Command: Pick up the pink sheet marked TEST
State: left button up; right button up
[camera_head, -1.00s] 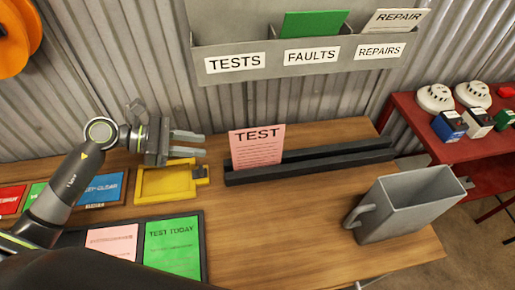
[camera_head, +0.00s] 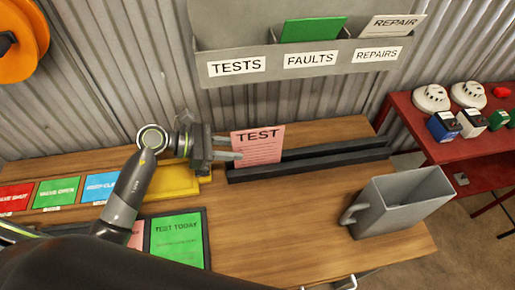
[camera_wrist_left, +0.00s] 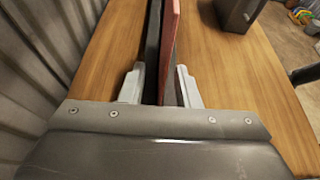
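The pink sheet marked TEST (camera_head: 260,146) stands upright in the dark slotted rack (camera_head: 330,160) on the wooden bench. My left gripper (camera_head: 229,148) is at the sheet's left edge in the head view. In the left wrist view the open fingers (camera_wrist_left: 160,85) lie on either side of the sheet (camera_wrist_left: 172,45), seen edge-on as a thin red strip. A gap shows between the sheet and the right finger. A dark rack rail (camera_wrist_left: 152,50) also lies between the fingers.
A grey jug (camera_head: 400,203) stands at the bench's right. A wall holder labelled TESTS, FAULTS and REPAIRS (camera_head: 300,62) hangs above. The front middle of the bench is clear.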

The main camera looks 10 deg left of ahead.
aim_at(247, 151)
pick_arm(q)
jog(key=p+x, duration=0.1)
jog(key=x, duration=0.2)
jog(key=shift+s+d+r+p, duration=0.1)
jog(key=shift+s+d+p, duration=0.05)
jog(key=shift+d+p, duration=0.15)
jog(key=shift+w+d+f, duration=0.2)
jog(key=shift+d+f, duration=0.15)
grip_shut()
